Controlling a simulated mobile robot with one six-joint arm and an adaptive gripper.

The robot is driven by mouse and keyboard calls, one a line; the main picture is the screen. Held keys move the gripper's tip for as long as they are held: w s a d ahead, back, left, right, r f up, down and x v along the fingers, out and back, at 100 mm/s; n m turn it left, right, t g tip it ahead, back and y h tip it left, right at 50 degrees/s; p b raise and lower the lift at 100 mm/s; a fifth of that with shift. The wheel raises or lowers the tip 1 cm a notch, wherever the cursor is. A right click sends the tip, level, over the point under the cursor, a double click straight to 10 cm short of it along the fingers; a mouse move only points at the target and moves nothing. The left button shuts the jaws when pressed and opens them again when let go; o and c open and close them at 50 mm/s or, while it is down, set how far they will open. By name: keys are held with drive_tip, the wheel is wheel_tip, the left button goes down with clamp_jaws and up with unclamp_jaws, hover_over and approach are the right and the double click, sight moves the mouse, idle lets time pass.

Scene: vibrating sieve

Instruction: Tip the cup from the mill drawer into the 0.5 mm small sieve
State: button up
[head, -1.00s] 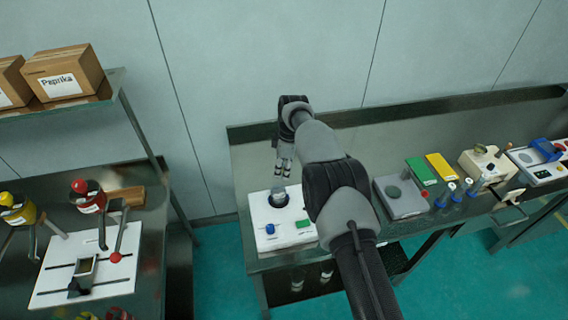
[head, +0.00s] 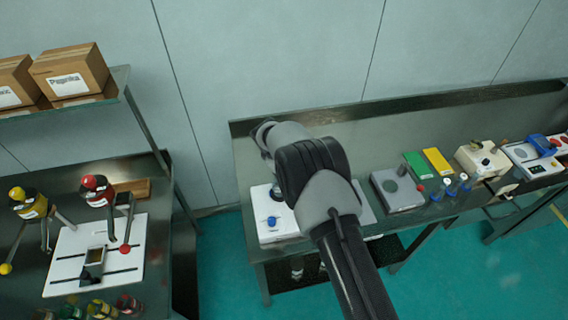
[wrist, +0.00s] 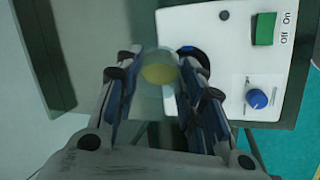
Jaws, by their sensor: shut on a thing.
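My gripper (wrist: 158,62) is shut on a clear, round cup (wrist: 148,98) with a yellow patch showing in it, seen from close up in the wrist view. The white sieve machine (head: 270,234) stands on the bench in the head view, mostly behind my arm. In the wrist view the machine (wrist: 222,50) shows a green switch, a blue knob and part of a dark round seat right beside the cup. My arm hides the gripper and cup in the head view. I cannot make out the 0.5 mm small sieve or whether the cup touches anything.
A grey scale-like device (head: 398,190) and green and yellow trays (head: 437,160) stand to the right on the sieve bench.

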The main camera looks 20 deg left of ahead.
drive_tip(key=shift+s+f+t+h+b, duration=0.1)
drive_tip(key=shift+f+t+h+b, duration=0.3)
drive_tip(key=shift+b, duration=0.4)
drive_tip(key=shift+f, duration=0.15)
drive_tip(key=b, duration=0.2)
drive_tip(key=t+b, duration=0.1)
drive_tip(key=b, duration=0.1)
drive_tip(key=shift+s+a+f+t, duration=0.1)
drive_tip(key=shift+f+t, duration=0.2)
drive_tip(key=shift+f, duration=0.05)
drive_tip(key=t+b, duration=0.1)
drive_tip(key=b, duration=0.3)
drive_tip(key=t+h+b, duration=0.1)
drive_tip(key=b, duration=0.3)
drive_tip(key=f+t+h+b, duration=0.1)
drive_tip(key=t+b, duration=0.1)
drive_tip(key=b, duration=0.2)
drive_tip(key=shift+s+a, duration=0.2)
drive_tip(key=shift+s, duration=0.2)
drive_tip(key=shift+s+f+t+h+b, duration=0.15)
drive_tip(key=shift+t+h+b, duration=0.3)
drive_tip(key=shift+b, duration=0.25)
drive_tip(key=b, duration=0.1)
drive_tip(key=t+b, duration=0.1)
drive_tip(key=t+h+b, duration=0.1)
drive_tip(key=shift+s+a+f+n+t+b, duration=0.2)
drive_tip(key=shift+s+f+n+t+b, duration=0.1)
drive_tip(key=shift+f+n, duration=0.1)
drive_tip(key=shift+b, duration=0.45)
